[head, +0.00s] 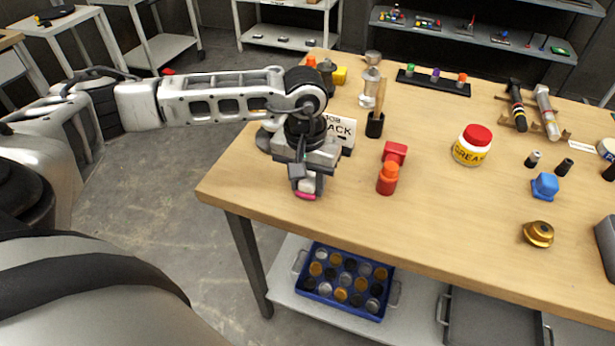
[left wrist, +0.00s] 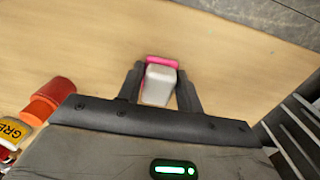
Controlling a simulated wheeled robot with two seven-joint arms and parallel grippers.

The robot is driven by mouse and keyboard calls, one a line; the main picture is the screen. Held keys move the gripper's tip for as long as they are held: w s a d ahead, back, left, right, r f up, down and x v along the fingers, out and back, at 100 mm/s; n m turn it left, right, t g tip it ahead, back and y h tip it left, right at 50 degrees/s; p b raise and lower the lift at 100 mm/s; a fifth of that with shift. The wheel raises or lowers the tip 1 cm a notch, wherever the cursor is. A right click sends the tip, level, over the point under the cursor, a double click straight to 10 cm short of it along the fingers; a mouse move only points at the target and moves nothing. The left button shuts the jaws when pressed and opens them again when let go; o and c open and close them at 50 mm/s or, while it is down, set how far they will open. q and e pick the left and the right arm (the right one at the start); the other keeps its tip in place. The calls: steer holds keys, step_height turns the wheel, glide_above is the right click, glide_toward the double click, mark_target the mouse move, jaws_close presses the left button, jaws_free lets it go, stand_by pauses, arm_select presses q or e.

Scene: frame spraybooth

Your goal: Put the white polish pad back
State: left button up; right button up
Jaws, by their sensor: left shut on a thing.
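My left gripper (head: 306,183) is over the near left corner of the wooden workbench, pointing down. In the left wrist view its two fingers (left wrist: 160,88) are shut on a pale grey-white block (left wrist: 159,84), with a bright pink part (left wrist: 163,61) at its far end. The pink part also shows below the fingers in the head view (head: 305,195). I cannot tell whether it touches the bench, or whether this block is the white polish pad. A round white-topped thing (head: 606,147) is partly cut off at the right edge. My right gripper is not in view.
Behind are a lettered sign (head: 342,130) and a brush in a black holder (head: 376,122). A red-lidded jar (head: 472,146) stands mid-bench. The front bench strip is clear.

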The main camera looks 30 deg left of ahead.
arm_select(q)
steer(key=shift+f, duration=0.15)
steer(key=o, duration=1)
steer(key=shift+c, duration=0.2)
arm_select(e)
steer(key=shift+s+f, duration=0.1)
arm_select(q)
steer(key=shift+r, duration=0.3)
step_height(320, 180, up, 12)
steer(key=b, duration=0.1)
steer(key=shift+b, duration=0.35)
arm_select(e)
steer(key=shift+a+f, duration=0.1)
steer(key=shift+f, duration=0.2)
arm_select(q)
steer(key=shift+a+f, duration=0.1)
steer(key=shift+f, duration=0.05)
